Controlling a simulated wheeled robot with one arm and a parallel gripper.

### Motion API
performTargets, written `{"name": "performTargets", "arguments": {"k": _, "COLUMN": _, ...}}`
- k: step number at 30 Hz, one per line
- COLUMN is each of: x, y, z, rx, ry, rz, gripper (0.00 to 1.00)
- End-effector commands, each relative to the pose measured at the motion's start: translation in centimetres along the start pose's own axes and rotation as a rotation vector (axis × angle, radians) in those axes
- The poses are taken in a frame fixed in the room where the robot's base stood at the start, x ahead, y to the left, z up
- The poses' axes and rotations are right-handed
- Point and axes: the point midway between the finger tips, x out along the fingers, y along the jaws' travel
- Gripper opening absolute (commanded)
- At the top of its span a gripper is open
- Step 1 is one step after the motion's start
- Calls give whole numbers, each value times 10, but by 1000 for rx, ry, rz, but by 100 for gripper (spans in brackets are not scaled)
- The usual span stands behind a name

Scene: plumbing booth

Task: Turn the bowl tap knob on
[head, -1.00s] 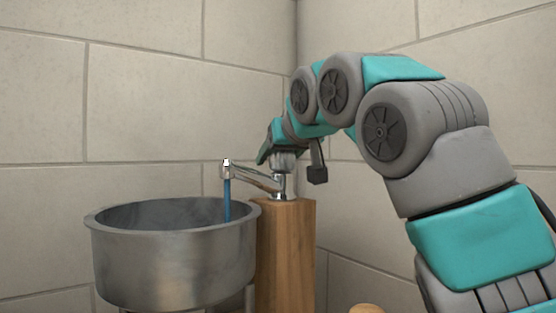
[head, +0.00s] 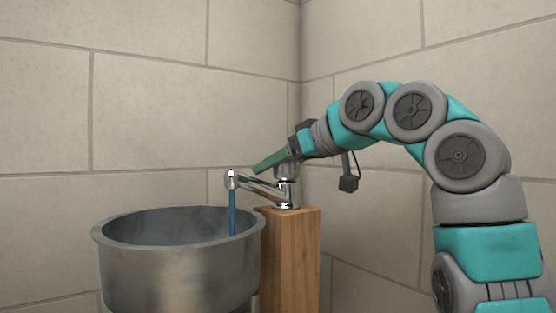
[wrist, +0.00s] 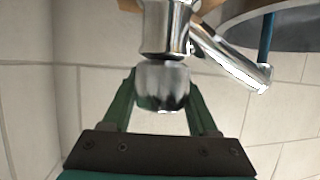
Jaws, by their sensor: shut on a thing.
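The chrome bowl tap (head: 287,190) stands on top of a wooden post, its spout (head: 232,180) reaching left over the metal bowl. A thin blue column (head: 233,212), like water, runs from the spout down into the bowl. My gripper (head: 272,160) is at the top of the tap, its green fingers pointing left. In the wrist view, the rounded chrome knob (wrist: 162,86) sits between the two green fingers of my gripper (wrist: 161,92), which is shut on it. In the head view the fingers partly hide the knob.
The grey metal bowl (head: 180,270) stands left of the wooden post (head: 290,260). Pale block walls meet in a corner close behind the tap. Open space lies above the bowl.

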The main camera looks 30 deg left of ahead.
Motion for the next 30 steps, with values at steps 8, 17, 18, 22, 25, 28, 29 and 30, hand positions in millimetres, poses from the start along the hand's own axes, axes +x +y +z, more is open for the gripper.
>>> {"name": "performTargets", "arguments": {"k": 8, "x": -1, "y": -2, "z": -1, "rx": -36, "ry": 1, "rz": -96, "gripper": 4}}
{"name": "performTargets", "arguments": {"k": 17, "x": -1, "y": -4, "z": -1, "rx": -59, "ry": 1, "rz": -146, "gripper": 4}}
{"name": "performTargets", "arguments": {"k": 18, "x": -1, "y": -4, "z": -1, "rx": -60, "ry": 2, "rz": -148, "gripper": 4}}
{"name": "performTargets", "arguments": {"k": 22, "x": -1, "y": -4, "z": -1, "rx": -64, "ry": 2, "rz": -153, "gripper": 4}}
{"name": "performTargets", "arguments": {"k": 25, "x": -1, "y": -4, "z": -1, "rx": -65, "ry": 3, "rz": -154, "gripper": 4}}
{"name": "performTargets", "arguments": {"k": 28, "x": -1, "y": -4, "z": -1, "rx": -65, "ry": 3, "rz": -154, "gripper": 4}}
{"name": "performTargets", "arguments": {"k": 29, "x": -1, "y": -4, "z": -1, "rx": -65, "ry": 3, "rz": -154, "gripper": 4}}
{"name": "performTargets", "arguments": {"k": 30, "x": -1, "y": -4, "z": -1, "rx": -65, "ry": 3, "rz": -154, "gripper": 4}}
